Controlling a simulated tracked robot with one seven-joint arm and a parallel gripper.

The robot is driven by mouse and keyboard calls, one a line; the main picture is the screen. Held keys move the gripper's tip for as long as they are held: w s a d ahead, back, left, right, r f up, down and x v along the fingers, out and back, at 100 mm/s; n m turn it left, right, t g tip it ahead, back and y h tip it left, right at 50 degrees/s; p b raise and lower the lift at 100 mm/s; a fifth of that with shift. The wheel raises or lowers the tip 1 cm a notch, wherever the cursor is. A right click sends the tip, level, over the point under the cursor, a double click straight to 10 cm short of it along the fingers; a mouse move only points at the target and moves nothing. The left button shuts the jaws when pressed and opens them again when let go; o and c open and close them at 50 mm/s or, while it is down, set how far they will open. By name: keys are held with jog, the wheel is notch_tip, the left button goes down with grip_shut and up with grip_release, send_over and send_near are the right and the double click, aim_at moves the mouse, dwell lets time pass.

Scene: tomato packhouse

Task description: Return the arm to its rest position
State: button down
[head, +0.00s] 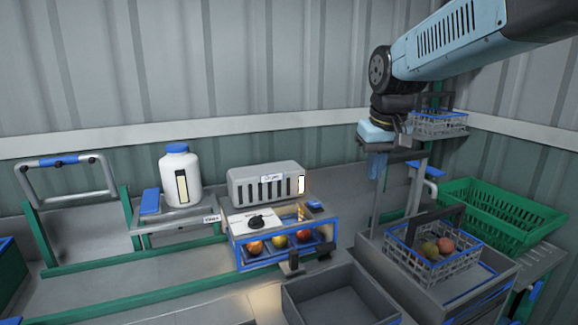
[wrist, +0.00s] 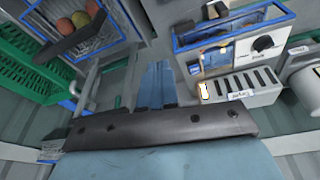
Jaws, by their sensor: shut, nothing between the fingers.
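My arm reaches in from the upper right of the head view, with its wrist bent downward. My gripper (head: 376,172) hangs at the arm's end, pointing down, above the bench and right of the grey slotted box. Its blue fingers are together and hold nothing. In the wrist view the gripper (wrist: 158,75) also shows as a narrow blue shape beyond the dark bracket. The fingers appear clear of everything around them.
A wire basket (head: 465,262) with several tomatoes stands at right, near a green crate (head: 541,221). Another wire basket (head: 441,131) sits on a raised stand behind the wrist. The slotted box (head: 246,187), a blue-framed unit (head: 236,250) with tomatoes and a white jar (head: 186,172) stand left.

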jog(key=s+d+f+m+t, duration=0.1)
jog(key=s+d, duration=0.1)
jog(key=s, duration=0.6)
jog(key=s+d+f+m+t, duration=0.1)
jog(key=s+d+f, duration=0.1)
jog(key=s, duration=0.6)
jog(key=shift+s+d+f+t, duration=0.15)
jog(key=shift+d+f+t, duration=0.15)
jog(key=shift+d, duration=0.3)
